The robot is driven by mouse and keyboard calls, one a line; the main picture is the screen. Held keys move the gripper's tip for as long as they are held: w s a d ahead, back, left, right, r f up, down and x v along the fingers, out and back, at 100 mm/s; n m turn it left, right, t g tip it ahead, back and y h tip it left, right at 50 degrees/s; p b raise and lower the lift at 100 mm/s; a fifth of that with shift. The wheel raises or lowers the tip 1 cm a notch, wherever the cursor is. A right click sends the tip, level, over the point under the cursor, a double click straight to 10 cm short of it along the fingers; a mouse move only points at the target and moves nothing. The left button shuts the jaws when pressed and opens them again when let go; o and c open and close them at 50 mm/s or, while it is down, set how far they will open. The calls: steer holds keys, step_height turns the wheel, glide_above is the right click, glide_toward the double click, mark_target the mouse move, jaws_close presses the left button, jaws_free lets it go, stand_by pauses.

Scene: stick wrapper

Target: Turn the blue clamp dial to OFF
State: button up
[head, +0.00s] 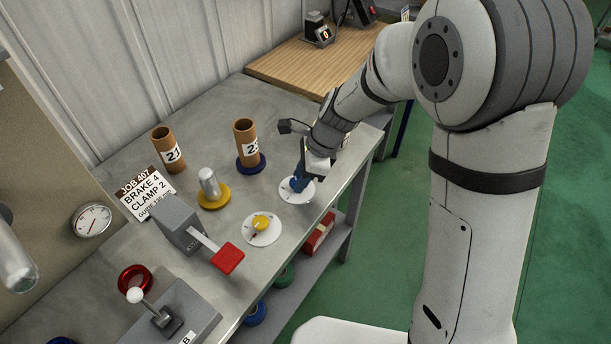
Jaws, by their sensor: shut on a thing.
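The blue clamp dial (296,184) sits on a round white plate (297,194) near the right end of the grey bench. My gripper (302,180) reaches down over it from the upper right and is shut on the dial. The fingers hide much of the dial, so I cannot read its pointer or the marks around it. A yellow dial (261,222) on its own white plate sits to the lower left, apart from my gripper.
Two brown tubes, one labelled 21 (167,149) and one on a blue base (246,143), stand behind. A metal cylinder on a yellow base (209,188), a red-handled lever (227,258), a white-knobbed lever (136,295) and a job card (146,192) are to the left. A wooden table (305,62) stands beyond.

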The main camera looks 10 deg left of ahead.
steer(key=shift+s+a+f, duration=0.1)
steer(key=shift+s, duration=0.15)
stand_by(0.6)
steer(key=o, duration=1)
steer(key=shift+c, duration=0.2)
steer(key=shift+w+r, duration=0.15)
steer(key=shift+r, duration=0.05)
steer(key=v, duration=0.7)
steer(key=shift+r, duration=0.2)
